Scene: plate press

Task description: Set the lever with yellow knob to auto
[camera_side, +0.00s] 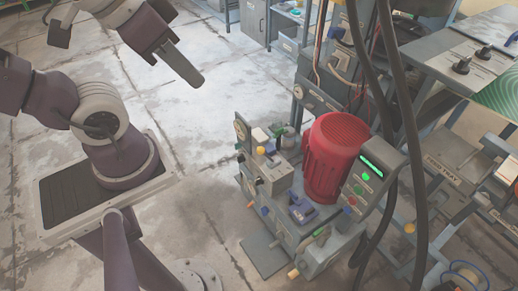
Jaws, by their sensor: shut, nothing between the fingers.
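My gripper (193,79) hangs in the air at the top left, pointing down and to the right, with its fingers together and empty. It is well apart from the plate press (320,250), a grey machine with a red ribbed motor cover (336,145). A small yellow knob (261,150) sits at the upper left of the press, beside a white block. Another yellow-orange knob (293,273) sticks out low at the front. Both are small here, so I cannot tell which is the task's lever, its setting, or any auto label.
A control panel (369,175) with a green display and coloured buttons stands right of the red cover. Thick dark hoses (410,150) hang in front on the right. A grey bench (470,60) stands behind them. Clear concrete floor (235,90) lies between my gripper and the press.

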